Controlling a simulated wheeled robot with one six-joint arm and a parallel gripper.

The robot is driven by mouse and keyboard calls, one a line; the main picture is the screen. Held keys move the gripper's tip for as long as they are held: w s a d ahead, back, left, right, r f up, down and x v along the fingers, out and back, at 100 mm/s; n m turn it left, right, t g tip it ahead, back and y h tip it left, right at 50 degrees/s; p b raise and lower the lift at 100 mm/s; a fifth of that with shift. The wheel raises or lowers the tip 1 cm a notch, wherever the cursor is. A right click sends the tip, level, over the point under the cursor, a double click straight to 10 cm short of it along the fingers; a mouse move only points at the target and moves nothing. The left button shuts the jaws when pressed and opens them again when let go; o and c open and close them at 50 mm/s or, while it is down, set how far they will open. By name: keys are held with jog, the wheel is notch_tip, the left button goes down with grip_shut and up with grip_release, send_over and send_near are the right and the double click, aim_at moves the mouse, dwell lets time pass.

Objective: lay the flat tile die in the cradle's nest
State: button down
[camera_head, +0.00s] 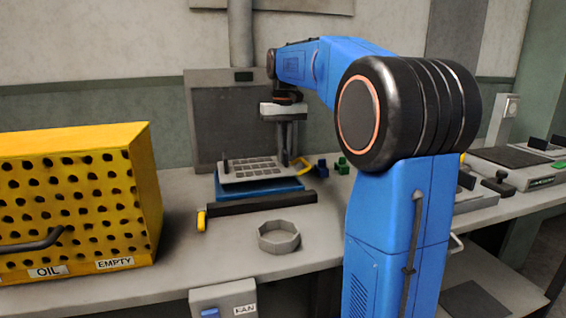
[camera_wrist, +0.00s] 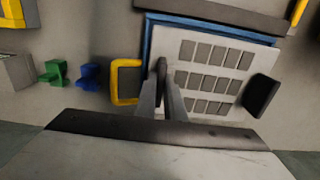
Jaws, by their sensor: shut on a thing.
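The flat tile die (camera_head: 258,170), a pale plate with rows of grey tiles, lies level over the blue cradle (camera_head: 262,193). In the wrist view the die (camera_wrist: 214,69) covers most of the cradle (camera_wrist: 149,38), whose blue border shows at the top and left. I cannot tell whether the die rests in the nest or sits slightly above it. My gripper (camera_head: 288,156) points down at the die's right end, shut on its dark upright grip; the jaws (camera_wrist: 163,85) also show in the wrist view. The other dark grip (camera_wrist: 262,94) is free. The nest floor is hidden.
A yellow loop (camera_head: 302,165) is beside the cradle. Blue (camera_head: 322,168) and green (camera_head: 342,166) pieces stand right of it. A dark bar (camera_head: 262,203) lies in front, then a grey octagonal ring (camera_head: 278,237). A yellow perforated box (camera_head: 80,205) fills the left.

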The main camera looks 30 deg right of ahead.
aim_at(284, 161)
jog(key=shift+f, duration=1.6)
jog(key=shift+f, duration=0.1)
jog(key=c, duration=1.8)
grip_release()
jog(key=shift+c, duration=0.2)
notch_tip(284, 161, up, 12)
jog(key=shift+r, duration=0.1)
